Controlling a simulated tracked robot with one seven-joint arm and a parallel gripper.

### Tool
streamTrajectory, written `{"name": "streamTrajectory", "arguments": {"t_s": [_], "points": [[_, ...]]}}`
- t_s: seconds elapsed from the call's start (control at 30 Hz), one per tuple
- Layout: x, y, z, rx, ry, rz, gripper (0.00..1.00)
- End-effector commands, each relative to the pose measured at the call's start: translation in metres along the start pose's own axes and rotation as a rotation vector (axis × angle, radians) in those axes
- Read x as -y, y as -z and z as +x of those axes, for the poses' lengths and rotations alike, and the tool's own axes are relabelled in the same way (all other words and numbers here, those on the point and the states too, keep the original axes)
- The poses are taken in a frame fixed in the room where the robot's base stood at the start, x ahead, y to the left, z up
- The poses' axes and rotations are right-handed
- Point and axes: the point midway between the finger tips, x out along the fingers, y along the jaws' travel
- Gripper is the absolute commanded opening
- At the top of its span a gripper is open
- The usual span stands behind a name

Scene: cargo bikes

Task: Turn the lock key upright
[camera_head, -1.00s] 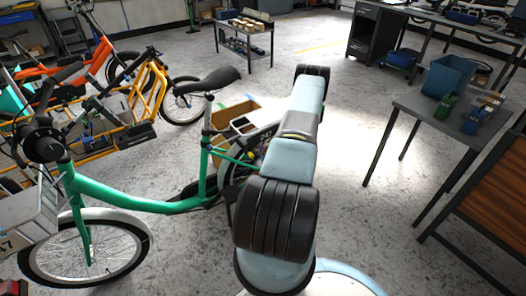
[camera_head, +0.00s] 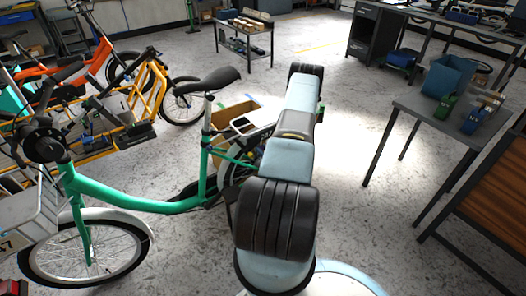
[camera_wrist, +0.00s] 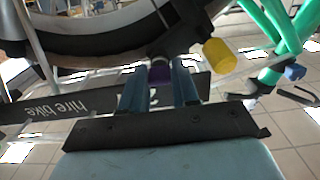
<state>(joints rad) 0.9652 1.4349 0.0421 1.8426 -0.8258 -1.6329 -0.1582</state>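The green cargo bike (camera_head: 135,200) stands left of my arm in the head view; my gripper is hidden there behind my own arm. In the wrist view my gripper (camera_wrist: 160,82) has two blue-grey fingers, a narrow gap apart, under the bike's dark wheel (camera_wrist: 100,35). A small purple piece (camera_wrist: 158,76), possibly the lock key, sits between the fingertips and nearly fills the gap. Whether both fingers press on it, and which way it is turned, I cannot tell. A yellow cylinder (camera_wrist: 218,53) is just right of the fingers.
A dark "hire bike" plate (camera_wrist: 55,108) lies close left of my fingers. Green frame tubes (camera_wrist: 275,30) are at the right. In the head view a grey table (camera_head: 430,115) with a blue bin (camera_head: 447,76) stands right, and an orange bike (camera_head: 65,72) back left.

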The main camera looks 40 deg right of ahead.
Motion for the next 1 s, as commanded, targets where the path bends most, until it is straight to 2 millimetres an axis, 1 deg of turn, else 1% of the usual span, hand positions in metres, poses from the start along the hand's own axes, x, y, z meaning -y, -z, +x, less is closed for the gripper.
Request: {"name": "streamTrajectory", "arguments": {"t_s": [0.03, 0.3, 0.47, 0.67, 0.87, 1.0], "points": [[-0.0001, 0.0000, -0.0001, 0.000, 0.000, 0.000, 0.24], [-0.0002, -0.0001, -0.0003, 0.000, 0.000, 0.000, 0.00], [-0.0002, -0.0001, -0.0003, 0.000, 0.000, -0.005, 0.00], [-0.0005, -0.0002, -0.0007, 0.000, -0.001, -0.054, 0.00], [-0.0002, -0.0008, -0.0009, 0.002, -0.001, -0.177, 0.00], [0.0001, -0.0010, -0.0010, 0.003, 0.000, -0.298, 0.00]]}}
